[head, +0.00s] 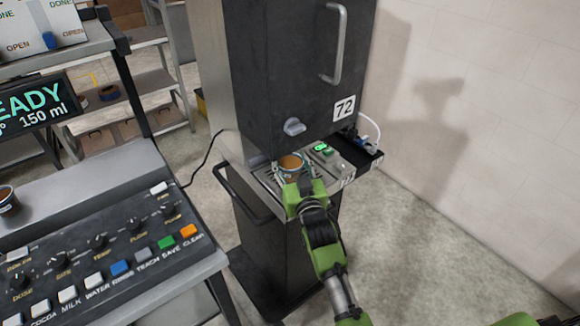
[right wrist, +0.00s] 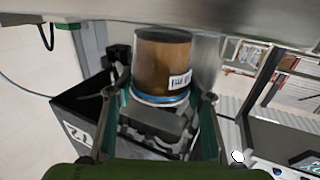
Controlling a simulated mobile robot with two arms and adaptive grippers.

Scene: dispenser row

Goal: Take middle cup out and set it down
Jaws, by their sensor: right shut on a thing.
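The middle cup (head: 290,164) is at the drip tray (head: 268,181) of the dark dispenser marked 72 (head: 298,70), below its grey knob. My right gripper (head: 293,180) reaches in from the front and is shut on this cup. In the right wrist view the brown cup (right wrist: 162,62) has a white barcode label and a blue band near one end, and sits between the two fingers (right wrist: 160,98). Whether it touches the tray cannot be told. My left gripper is not in view.
A control panel (head: 90,250) with buttons and knobs stands at the left, with another dark cup (head: 8,201) at its edge. A small lit green device (head: 328,152) is right of the held cup. A pale wall (head: 480,110) closes the right side.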

